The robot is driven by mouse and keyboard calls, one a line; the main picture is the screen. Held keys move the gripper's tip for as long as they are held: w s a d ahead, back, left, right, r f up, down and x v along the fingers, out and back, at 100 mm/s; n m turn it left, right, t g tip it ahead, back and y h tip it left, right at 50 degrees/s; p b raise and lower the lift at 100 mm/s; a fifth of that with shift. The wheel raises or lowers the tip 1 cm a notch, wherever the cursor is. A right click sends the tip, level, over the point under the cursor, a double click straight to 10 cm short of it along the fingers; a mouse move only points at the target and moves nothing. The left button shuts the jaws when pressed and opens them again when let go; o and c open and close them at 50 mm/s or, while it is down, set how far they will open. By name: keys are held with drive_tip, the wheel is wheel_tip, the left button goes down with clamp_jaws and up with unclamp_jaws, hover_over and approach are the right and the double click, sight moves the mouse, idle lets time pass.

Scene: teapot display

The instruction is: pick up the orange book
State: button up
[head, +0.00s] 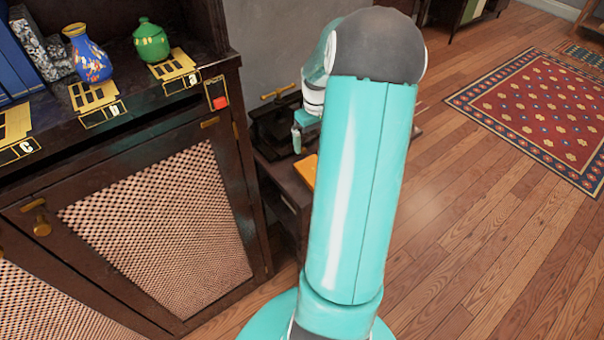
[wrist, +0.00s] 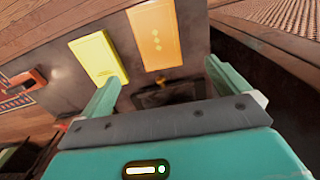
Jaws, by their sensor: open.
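The orange book (wrist: 155,38) lies flat on a dark wooden surface in the wrist view, with small yellow diamond marks on its cover. In the head view the orange book (head: 308,169) shows only as a sliver beside my arm, which hides the rest. My gripper (wrist: 160,74) is open and empty, its teal fingers spread wide. In the wrist picture the book appears beyond and between the fingertips, apart from them. In the head view my arm largely hides the gripper.
A yellow book (wrist: 98,57) lies just left of the orange one, by the left finger. A black press-like device (head: 275,122) stands on the low table. A cabinet (head: 165,215) with a blue vase (head: 91,62) and green jar (head: 151,42) is at left. Open floor lies right.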

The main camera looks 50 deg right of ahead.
approach(306, 168)
drive_tip(key=s+f, duration=0.1)
drive_tip(key=s+d+f, duration=0.1)
drive_tip(key=s+f, duration=0.1)
drive_tip(key=shift+s, duration=0.15)
drive_tip(key=shift+s+f, duration=0.15)
drive_tip(key=shift+f, duration=0.05)
wheel_tip(306, 168, down, 5)
drive_tip(key=shift+a+f, duration=0.1)
drive_tip(key=shift+f, duration=0.05)
drive_tip(key=c, duration=1)
